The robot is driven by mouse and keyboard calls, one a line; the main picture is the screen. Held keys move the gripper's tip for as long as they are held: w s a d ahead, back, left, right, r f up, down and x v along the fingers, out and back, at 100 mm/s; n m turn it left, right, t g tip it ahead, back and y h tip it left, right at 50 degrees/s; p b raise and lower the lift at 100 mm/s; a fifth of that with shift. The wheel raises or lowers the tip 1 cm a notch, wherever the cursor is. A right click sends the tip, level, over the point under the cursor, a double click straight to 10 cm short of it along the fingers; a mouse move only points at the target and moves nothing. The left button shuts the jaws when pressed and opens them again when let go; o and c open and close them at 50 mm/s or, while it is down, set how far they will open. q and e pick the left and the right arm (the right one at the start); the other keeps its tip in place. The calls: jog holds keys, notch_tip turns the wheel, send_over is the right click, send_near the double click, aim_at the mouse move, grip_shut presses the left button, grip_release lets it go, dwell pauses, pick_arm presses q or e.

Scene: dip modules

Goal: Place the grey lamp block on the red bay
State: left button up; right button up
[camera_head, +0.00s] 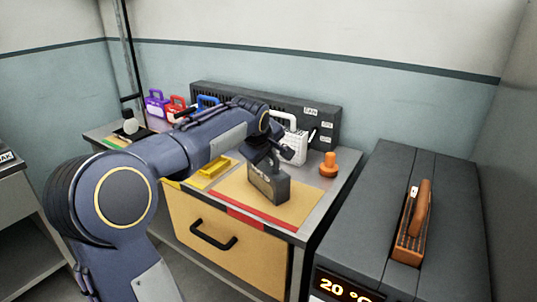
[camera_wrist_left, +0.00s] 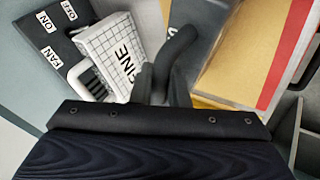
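The grey lamp block (camera_head: 270,187) is a dark grey box with white lettering too small to read. It stands at the tan panel of the bench, and its upper part also shows in the left wrist view (camera_wrist_left: 199,14). My left gripper (camera_head: 268,156) is right above it, with the fingers at its handle; whether they are closed on it is not clear. The fingers also show in the left wrist view (camera_wrist_left: 163,78). A red strip (camera_head: 247,214) marks the front edge of the tan panel, just in front of the block. My right gripper is not in view.
A white module marked FINE (camera_wrist_left: 122,57) stands close behind the block. An orange knob (camera_head: 328,165) is to the right, a yellow tray (camera_head: 209,170) to the left. Purple (camera_head: 155,104) and blue (camera_head: 207,103) modules stand at the back left. A dark cabinet (camera_head: 370,210) is at the right.

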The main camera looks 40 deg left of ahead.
pick_arm(q)
jog(key=o, duration=0.4)
jog(key=p+v, duration=0.1)
jog(key=v, duration=1.1)
jog(key=s+d+f+m+h, duration=0.2)
jog(key=s+d+f+m, duration=0.3)
jog(key=s+d+f, duration=0.1)
jog(key=s+d+f+m+g+h, duration=0.1)
jog(key=s+d+f+m+h, duration=0.1)
jog(key=s+d+f+m, duration=0.2)
jog(key=s+d+f+m+h, duration=0.2)
jog(key=s+d+f+m, duration=0.3)
jog(key=s+d+f, duration=0.5)
jog(key=shift+s+d+f+m+g+h, duration=0.1)
jog(key=shift+s+d+m+g+h, duration=0.1)
jog(key=shift+s, duration=0.15)
jog(key=shift+s+d+f+m+g+h, duration=0.1)
jog(key=shift+s+g, duration=0.1)
jog(key=shift+s, duration=0.15)
